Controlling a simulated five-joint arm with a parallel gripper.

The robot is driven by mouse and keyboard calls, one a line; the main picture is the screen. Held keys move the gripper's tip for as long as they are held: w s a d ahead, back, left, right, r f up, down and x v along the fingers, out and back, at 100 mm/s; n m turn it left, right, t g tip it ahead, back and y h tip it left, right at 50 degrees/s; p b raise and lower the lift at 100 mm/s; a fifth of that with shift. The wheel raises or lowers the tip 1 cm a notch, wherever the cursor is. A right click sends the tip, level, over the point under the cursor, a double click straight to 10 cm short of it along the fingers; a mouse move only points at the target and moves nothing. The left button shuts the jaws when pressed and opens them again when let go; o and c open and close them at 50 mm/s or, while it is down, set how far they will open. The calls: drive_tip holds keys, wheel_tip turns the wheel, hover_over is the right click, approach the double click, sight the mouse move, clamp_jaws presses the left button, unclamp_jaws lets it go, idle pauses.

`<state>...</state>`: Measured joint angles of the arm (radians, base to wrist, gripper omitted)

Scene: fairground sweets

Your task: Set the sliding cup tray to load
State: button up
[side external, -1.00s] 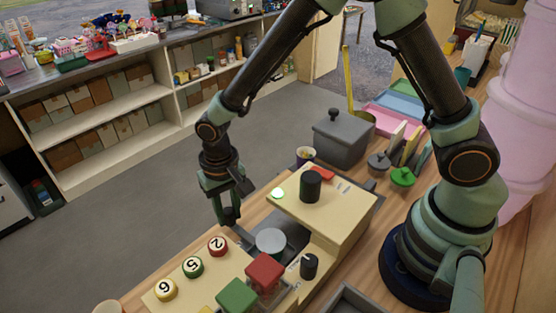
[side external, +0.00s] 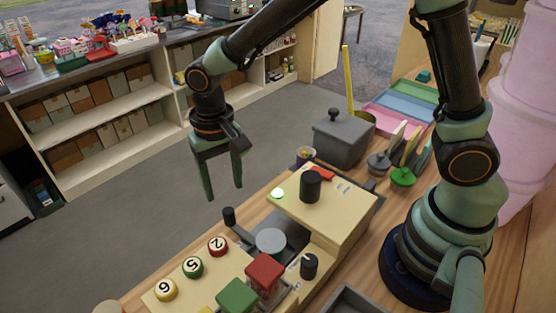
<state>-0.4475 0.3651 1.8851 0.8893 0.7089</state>
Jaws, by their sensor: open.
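The sliding cup tray (side external: 243,236) is a dark grey slide with a round light-grey disc (side external: 270,242) on it, set in the cream machine. An upright black knob (side external: 229,216) stands at its far-left end. My gripper (side external: 225,192) is open and empty, pointing down above and just beyond the knob, apart from it. No load mark is readable at this size.
Numbered buttons (side external: 193,267), a red block (side external: 265,271) and a green block (side external: 237,296) are nearer. A lidded grey box (side external: 341,140) stands behind. Space beyond the counter edge is clear.

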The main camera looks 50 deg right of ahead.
wheel_tip(320, 180, up, 4)
drive_tip(key=shift+f, duration=0.2)
drive_tip(key=s+d+r+n+t, duration=0.1)
drive_tip(key=s+d+r, duration=0.3)
drive_tip(key=d, duration=0.4)
drive_tip(key=s+d+r+n+t, duration=0.2)
drive_tip(key=s+d+r+t, duration=0.2)
drive_tip(key=d, duration=0.5)
wheel_tip(320, 180, up, 2)
drive_tip(key=shift+d+r+t, duration=0.1)
drive_tip(key=shift+d+t, duration=0.15)
drive_tip(key=shift+t, duration=0.05)
